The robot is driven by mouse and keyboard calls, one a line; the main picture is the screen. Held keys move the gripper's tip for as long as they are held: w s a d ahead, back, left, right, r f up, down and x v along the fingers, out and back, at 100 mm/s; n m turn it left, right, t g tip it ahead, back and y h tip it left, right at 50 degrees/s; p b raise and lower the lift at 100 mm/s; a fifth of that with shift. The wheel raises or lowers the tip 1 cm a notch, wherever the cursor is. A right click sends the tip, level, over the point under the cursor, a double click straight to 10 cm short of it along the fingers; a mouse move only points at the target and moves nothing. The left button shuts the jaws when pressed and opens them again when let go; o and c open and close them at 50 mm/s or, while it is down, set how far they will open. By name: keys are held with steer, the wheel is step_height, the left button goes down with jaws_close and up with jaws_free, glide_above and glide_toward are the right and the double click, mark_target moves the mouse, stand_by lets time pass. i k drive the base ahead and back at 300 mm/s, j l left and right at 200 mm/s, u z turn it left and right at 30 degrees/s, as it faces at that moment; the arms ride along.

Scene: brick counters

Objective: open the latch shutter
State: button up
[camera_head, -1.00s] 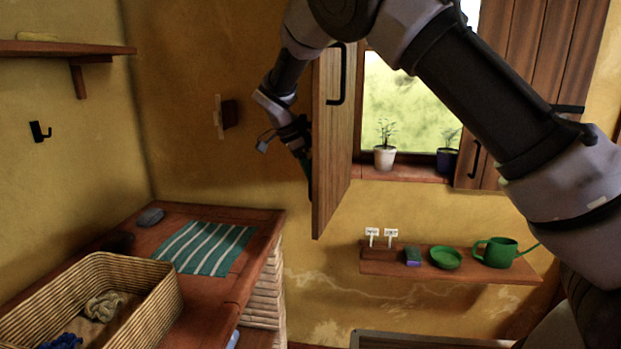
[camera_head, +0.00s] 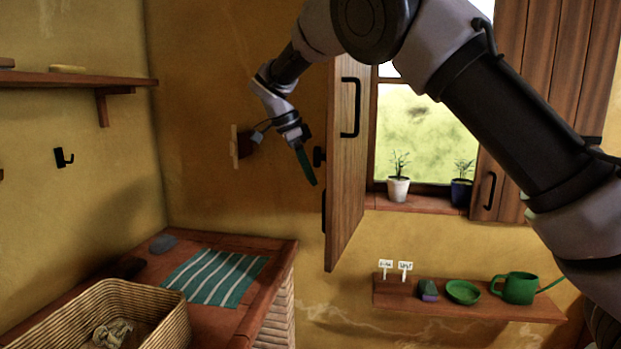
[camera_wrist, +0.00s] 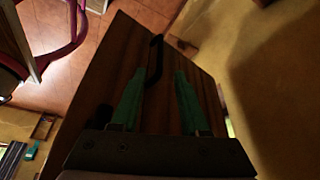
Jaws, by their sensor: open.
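The left wooden shutter leaf (camera_head: 345,190) stands swung out from the window, seen at a steep angle, with a black handle (camera_head: 351,107) on its visible face. Dark fittings show on its left edge. My gripper (camera_head: 308,168), with green fingers, hangs just left of this leaf, apparently apart from it. In the wrist view my gripper (camera_wrist: 159,76) has its two green fingers spread with nothing held between them. The shutter's brown panel (camera_wrist: 115,65) lies beyond them, with a black handle (camera_wrist: 155,58). The right shutter leaf (camera_head: 545,100) stands at the window's right, partly hidden by my arm.
Potted plants (camera_head: 398,187) stand on the windowsill (camera_head: 425,206). A small shelf (camera_head: 470,308) below holds a green watering can (camera_head: 520,288) and dish (camera_head: 463,292). A brick counter (camera_head: 255,305) at left bears a wicker basket (camera_head: 165,310) and striped cloth (camera_head: 215,276).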

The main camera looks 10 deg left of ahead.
mark_target(348, 80)
steer(key=k, duration=1)
